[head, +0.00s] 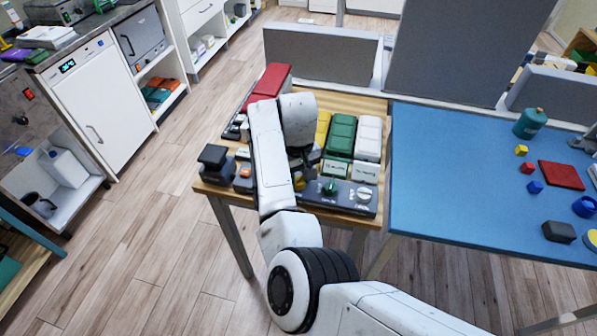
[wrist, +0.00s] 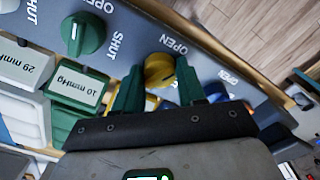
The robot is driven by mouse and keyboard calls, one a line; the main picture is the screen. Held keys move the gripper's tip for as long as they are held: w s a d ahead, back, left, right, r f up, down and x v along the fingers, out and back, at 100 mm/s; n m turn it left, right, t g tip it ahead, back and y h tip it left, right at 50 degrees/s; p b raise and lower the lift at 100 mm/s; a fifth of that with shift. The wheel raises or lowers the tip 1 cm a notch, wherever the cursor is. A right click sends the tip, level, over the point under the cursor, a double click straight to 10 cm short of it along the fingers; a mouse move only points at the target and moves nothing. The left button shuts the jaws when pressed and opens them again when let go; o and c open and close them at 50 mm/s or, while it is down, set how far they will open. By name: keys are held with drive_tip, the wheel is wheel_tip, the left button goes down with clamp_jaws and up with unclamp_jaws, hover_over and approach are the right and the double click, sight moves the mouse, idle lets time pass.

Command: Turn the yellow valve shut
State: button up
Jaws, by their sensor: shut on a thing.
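The yellow valve (wrist: 158,70) is a round knob on a grey panel (wrist: 128,38), with OPEN and SHUT lettering near it. A little of the yellow valve (head: 299,183) shows in the head view below my wrist. My gripper (wrist: 160,84) has its green fingers on either side of the yellow valve and is shut on it. In the head view my gripper (head: 304,164) is over the panel, mostly hidden by my arm. The valve's exact pointing direction is hard to tell.
A green knob (wrist: 84,34) sits beside the yellow valve on the panel. A white knob (head: 364,194) is farther right and an orange one (head: 245,172) left. A blue table (head: 440,180) adjoins on the right.

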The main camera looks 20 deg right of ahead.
drive_tip(key=m+p, duration=0.2)
drive_tip(key=m, duration=0.4)
drive_tip(key=shift+r, duration=0.1)
drive_tip(key=m+p, duration=0.1)
drive_tip(key=m, duration=0.5)
drive_tip(key=shift+m, duration=0.3)
idle(0.3)
drive_tip(key=o, duration=1.1)
drive_tip(key=shift+c, duration=0.2)
wheel_tip(320, 180, up, 11)
drive_tip(key=shift+b, duration=0.3)
